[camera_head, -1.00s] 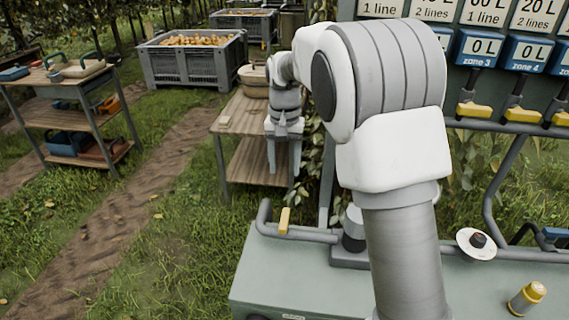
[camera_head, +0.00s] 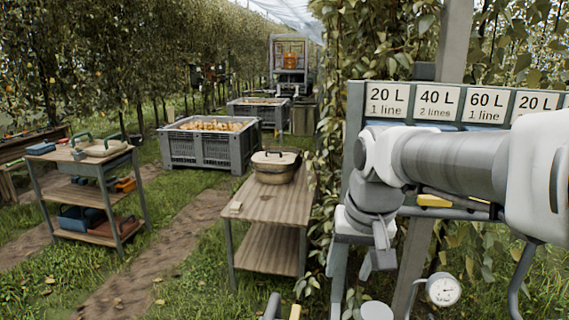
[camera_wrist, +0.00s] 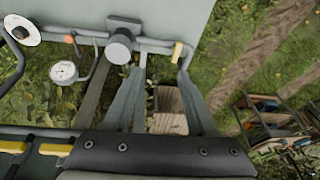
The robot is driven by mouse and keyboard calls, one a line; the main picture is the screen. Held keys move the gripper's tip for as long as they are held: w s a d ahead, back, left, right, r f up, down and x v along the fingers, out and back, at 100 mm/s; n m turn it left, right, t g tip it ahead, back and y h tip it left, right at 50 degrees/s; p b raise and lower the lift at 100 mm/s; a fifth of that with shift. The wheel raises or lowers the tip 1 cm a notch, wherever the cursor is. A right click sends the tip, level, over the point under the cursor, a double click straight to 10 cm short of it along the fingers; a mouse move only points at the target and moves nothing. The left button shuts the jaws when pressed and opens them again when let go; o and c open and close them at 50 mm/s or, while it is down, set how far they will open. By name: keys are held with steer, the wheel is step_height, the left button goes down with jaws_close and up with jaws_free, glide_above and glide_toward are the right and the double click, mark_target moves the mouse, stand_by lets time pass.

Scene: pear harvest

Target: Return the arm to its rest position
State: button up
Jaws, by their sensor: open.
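My arm reaches in from the right edge of the head view, roughly level. My gripper (camera_head: 360,272) hangs from its end, fingers pointing down, in front of the valve panel and right of the wooden table (camera_head: 280,200). In the wrist view my gripper (camera_wrist: 162,78) shows two grey fingers spread apart. Nothing is held between them; part of the wooden table (camera_wrist: 168,112) shows behind the gap.
Volume signs (camera_head: 436,103) hang on the panel. A gauge (camera_head: 443,290) and pipes stand close to my gripper; the gauge also shows in the wrist view (camera_wrist: 63,71). A lidded pot (camera_head: 275,167) sits on the table. A shelf cart (camera_head: 90,190) and fruit bin (camera_head: 210,145) stand left.

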steer(key=s+d+t, duration=0.1)
steer(key=s, duration=0.5)
steer(key=s+d+f+n+t, duration=0.1)
steer(key=s+d, duration=0.1)
steer(key=s, duration=0.5)
steer(key=shift+s+d+f+h, duration=0.15)
steer(key=shift+d+f+h, duration=0.1)
steer(key=shift+h, duration=0.05)
